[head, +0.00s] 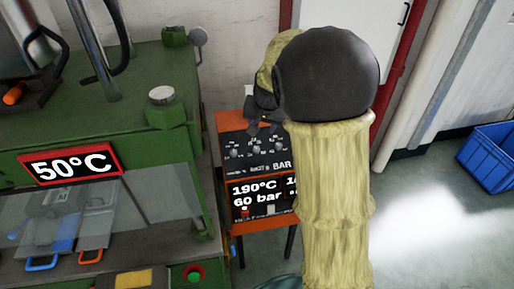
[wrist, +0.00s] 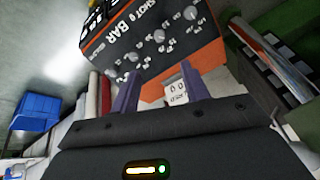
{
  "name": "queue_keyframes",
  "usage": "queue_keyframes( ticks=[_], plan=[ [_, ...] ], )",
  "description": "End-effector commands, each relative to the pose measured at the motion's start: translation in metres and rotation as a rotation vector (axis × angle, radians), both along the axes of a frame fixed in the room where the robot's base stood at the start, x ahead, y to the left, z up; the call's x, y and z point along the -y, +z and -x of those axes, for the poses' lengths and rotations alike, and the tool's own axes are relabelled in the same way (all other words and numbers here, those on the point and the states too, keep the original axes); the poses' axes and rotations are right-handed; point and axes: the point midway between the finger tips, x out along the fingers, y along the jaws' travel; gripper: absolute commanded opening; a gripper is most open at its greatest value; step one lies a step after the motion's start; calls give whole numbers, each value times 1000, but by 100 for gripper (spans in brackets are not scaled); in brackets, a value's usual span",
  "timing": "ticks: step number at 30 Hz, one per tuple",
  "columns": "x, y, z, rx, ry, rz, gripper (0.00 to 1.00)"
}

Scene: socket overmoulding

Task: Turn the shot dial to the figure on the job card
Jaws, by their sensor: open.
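The orange control box (head: 222,197) stands right of the green press, with a black panel (head: 260,160) of several grey dials. The dials also show in the wrist view, such as one dial (wrist: 158,36) and another (wrist: 190,13). "SHOT g" and "BAR" labels are readable, but I cannot tell which dial is the shot dial. My gripper (wrist: 160,90) is open and empty at the box's back edge, its two fingers apart. A small white card or plate (wrist: 177,92) shows between the fingers; its text is too small to read. My arm hides the panel's right part.
The green press (head: 110,120) with a 50°C sign (head: 70,164) fills the left side. The box's display (head: 257,190) reads 190°C and 60 bar, partly covered. A blue crate (head: 490,157) sits on the floor at right, with open floor before it.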

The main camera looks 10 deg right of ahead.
Motion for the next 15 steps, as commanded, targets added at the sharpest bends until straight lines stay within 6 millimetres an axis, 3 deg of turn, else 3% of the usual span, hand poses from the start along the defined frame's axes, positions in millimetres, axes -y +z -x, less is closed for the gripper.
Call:
queue_keyframes(
  ticks=[8, 15],
  plan=[
    [0, -3, -1, -1, 1, 1, 46],
    [1, -29, -11, -4, 1, 1, 46]
  ],
)
